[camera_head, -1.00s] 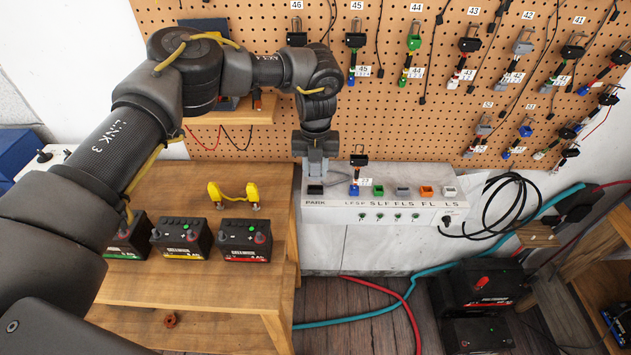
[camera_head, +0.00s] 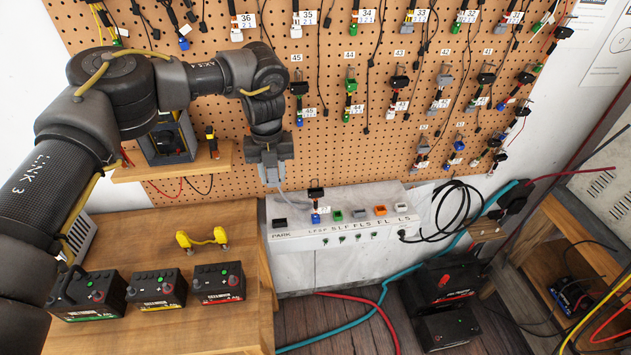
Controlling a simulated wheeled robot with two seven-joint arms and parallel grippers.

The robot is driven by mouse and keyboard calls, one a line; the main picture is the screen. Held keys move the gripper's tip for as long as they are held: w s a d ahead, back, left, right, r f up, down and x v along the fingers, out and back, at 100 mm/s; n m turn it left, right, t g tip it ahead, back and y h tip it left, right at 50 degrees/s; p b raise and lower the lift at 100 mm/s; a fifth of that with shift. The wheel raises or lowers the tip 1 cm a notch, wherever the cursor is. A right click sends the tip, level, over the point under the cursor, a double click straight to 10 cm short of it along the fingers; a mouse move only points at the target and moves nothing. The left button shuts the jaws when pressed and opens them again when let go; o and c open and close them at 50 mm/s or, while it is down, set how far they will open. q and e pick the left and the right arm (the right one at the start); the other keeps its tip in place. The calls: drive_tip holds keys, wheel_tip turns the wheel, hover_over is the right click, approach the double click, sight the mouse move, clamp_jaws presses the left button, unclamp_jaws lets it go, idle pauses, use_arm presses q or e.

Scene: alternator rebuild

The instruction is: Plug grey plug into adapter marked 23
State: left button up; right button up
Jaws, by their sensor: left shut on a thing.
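My left gripper (camera_head: 272,180) is shut and points down above the left end of the white socket panel (camera_head: 330,238). It holds the grey plug, which is mostly hidden between the fingers. A thin pale grey cable (camera_head: 291,208) curves from the fingertips down towards the panel. The dark PARK socket (camera_head: 280,224) lies below the gripper, with a gap between them. An adapter with a black top (camera_head: 316,193) and a white tag stands upright at the blue socket (camera_head: 316,218), right of the gripper; its number is too small to read surely. My right gripper is not in view.
Green, grey, orange and white sockets (camera_head: 380,210) continue to the right on the panel. A pegboard (camera_head: 330,150) with several numbered hanging adapters rises behind. Batteries (camera_head: 219,283) and a yellow handle (camera_head: 203,238) sit on the wooden bench at left.

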use_arm(q)
drive_tip(key=r, duration=0.1)
drive_tip(key=r+p, duration=0.1)
drive_tip(key=r, duration=0.1)
drive_tip(key=shift+w+d, duration=0.1)
drive_tip(key=shift+d, duration=0.3)
drive_tip(key=p, duration=0.2)
hover_over(316, 201)
drive_tip(key=f+b, duration=0.2)
drive_tip(key=f, duration=0.2)
drive_tip(key=shift+w+f+b, duration=0.3)
drive_tip(key=shift+f+b, duration=0.05)
drive_tip(key=shift+b, duration=0.05)
drive_tip(key=shift+w+a+f, duration=0.1)
drive_tip(key=shift+f, duration=0.4)
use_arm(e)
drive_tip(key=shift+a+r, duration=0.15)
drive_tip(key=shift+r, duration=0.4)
use_arm(q)
drive_tip(key=shift+r, duration=0.1)
drive_tip(key=shift+f+b, duration=0.25)
drive_tip(key=shift+b, duration=0.25)
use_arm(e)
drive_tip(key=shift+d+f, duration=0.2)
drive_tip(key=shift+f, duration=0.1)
